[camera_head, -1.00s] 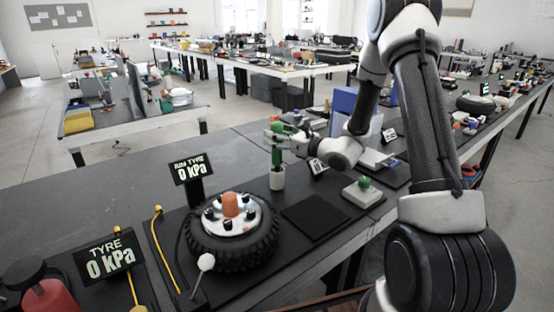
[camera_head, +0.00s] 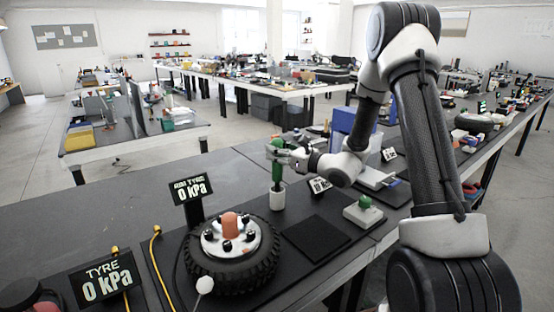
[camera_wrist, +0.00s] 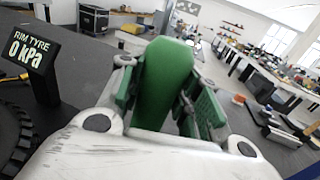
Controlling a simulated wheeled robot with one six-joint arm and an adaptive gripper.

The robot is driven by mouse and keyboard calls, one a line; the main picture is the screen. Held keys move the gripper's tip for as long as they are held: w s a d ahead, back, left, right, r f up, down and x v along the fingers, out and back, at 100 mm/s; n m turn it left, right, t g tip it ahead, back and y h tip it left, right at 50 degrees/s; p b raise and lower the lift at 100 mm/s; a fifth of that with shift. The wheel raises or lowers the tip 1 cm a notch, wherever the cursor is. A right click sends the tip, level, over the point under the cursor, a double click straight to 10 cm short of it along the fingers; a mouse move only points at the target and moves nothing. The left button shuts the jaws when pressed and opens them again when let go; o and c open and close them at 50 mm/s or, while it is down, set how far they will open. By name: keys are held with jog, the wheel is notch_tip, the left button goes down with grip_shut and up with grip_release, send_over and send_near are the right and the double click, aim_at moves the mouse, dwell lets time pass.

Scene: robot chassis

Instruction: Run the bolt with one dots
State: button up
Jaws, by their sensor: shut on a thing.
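My gripper (camera_head: 277,154) is shut on a green-handled tool (camera_head: 277,170), which is upright with its lower end at or just above a white cup-shaped holder (camera_head: 277,201). I cannot tell whether its tip is inside. In the wrist view the green handle (camera_wrist: 165,85) stands between the finger pads. A black tyre (camera_head: 262,279) lies flat at front left of the holder. Its silvery rim (camera_head: 243,245) carries several dark bolts (camera_head: 226,247) around an orange cone-like piece (camera_head: 229,226). Dots on the bolts are too small to make out.
A "RIM TYRE 0 kPa" sign (camera_head: 190,188) stands behind the tyre, and a "TYRE 0 kPa" sign (camera_head: 104,277) at front left. A dark square pad (camera_head: 316,237) lies right of the tyre. A pale block with a green knob (camera_head: 364,208) sits further right.

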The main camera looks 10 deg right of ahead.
notch_tip(320, 180, up, 18)
dwell(0.9)
jog(key=shift+f, duration=0.1)
dwell(0.7)
dwell(0.6)
